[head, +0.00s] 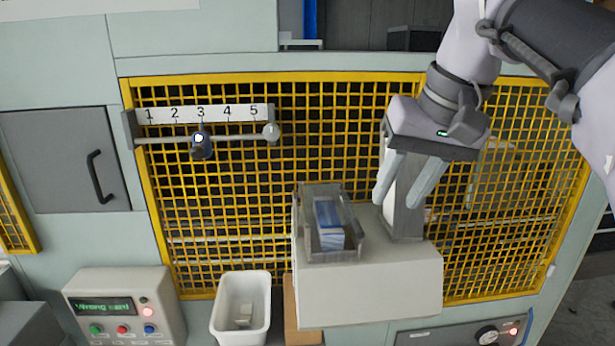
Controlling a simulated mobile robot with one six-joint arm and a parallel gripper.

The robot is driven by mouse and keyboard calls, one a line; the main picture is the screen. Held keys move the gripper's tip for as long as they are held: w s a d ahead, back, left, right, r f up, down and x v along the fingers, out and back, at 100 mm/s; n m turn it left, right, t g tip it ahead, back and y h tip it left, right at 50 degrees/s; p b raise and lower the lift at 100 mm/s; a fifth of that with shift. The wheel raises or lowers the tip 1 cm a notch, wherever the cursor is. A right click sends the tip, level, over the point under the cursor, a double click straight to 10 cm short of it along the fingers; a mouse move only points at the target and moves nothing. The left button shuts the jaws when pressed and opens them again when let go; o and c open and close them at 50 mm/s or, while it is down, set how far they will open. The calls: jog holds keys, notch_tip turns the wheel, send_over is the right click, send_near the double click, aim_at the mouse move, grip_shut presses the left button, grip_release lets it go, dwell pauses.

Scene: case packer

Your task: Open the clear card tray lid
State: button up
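The clear card tray (346,247) sits on the left part of a beige ledge in front of the yellow mesh. A stack of blue and white cards (329,221) shows inside it. The tray's lid is see-through, and I cannot make out its edges or whether it is shut. My gripper (397,203) hangs to the right of the tray and above the ledge, apart from the tray. Its two pale fingers point down and to the left with a gap between them, and nothing is held.
A grey-white post (404,212) stands on the beige ledge (370,285) behind my fingers. A white bin (241,310) and a control box (125,306) reading "Wrong card" are at lower left. A rail numbered 1 to 5 (204,115) has a dark knob (201,147) under 3.

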notch_tip(320, 180, up, 6)
jog(key=w+p, duration=0.2)
jog(key=b, duration=0.4)
send_near(360, 227)
jog(key=shift+n+t, duration=0.3)
jog(key=x, duration=0.6)
jog(key=shift+s+a+f, duration=0.15)
jog(key=shift+s+f, duration=0.05)
jog(key=shift+f, duration=0.25)
jog(key=shift+x, duration=0.75)
grip_shut()
jog(key=shift+r, duration=0.1)
